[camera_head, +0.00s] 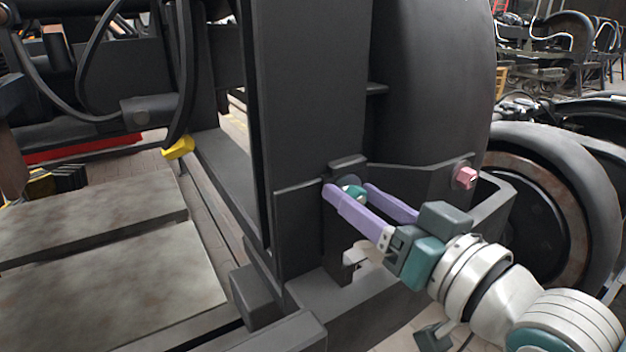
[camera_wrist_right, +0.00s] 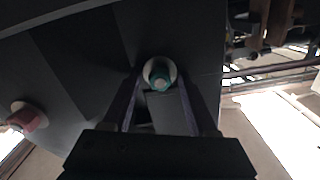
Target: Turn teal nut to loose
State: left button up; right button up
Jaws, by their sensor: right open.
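The teal nut (camera_head: 354,192) sits on a dark bracket of the bogie frame, partly covered by my right gripper's fingers in the head view. In the right wrist view the teal nut (camera_wrist_right: 160,77) shows with a pale washer around it, between and just beyond the fingers. My right gripper (camera_head: 347,188) has two long purple fingers, spread open, one on each side of the nut. I cannot tell whether either finger touches it. My left gripper is not in view.
A pink nut (camera_head: 465,177) sits on the frame to the right; it also shows in the right wrist view (camera_wrist_right: 28,117). A yellow piece (camera_head: 178,148) is at the left. Grey plates (camera_head: 120,270) lie at lower left. A wheel (camera_head: 545,200) stands at right. Dark frame walls are close around the gripper.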

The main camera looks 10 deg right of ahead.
jog(key=p+v, duration=0.1)
jog(key=v, duration=0.9)
jog(key=shift+p, duration=0.4)
jog(key=s+d+r+n+g+h+p, duration=0.15)
jog(key=s+r+g+h+p, duration=0.45)
jog(key=s+r+g+p, duration=1.25)
notch_tip(320, 180, up, 34)
jog(key=w+t+p, duration=0.1)
jog(key=t+p, duration=0.4)
jog(key=p, duration=3.5)
jog(key=shift+w+d, duration=0.25)
jog(key=shift+w, duration=0.1)
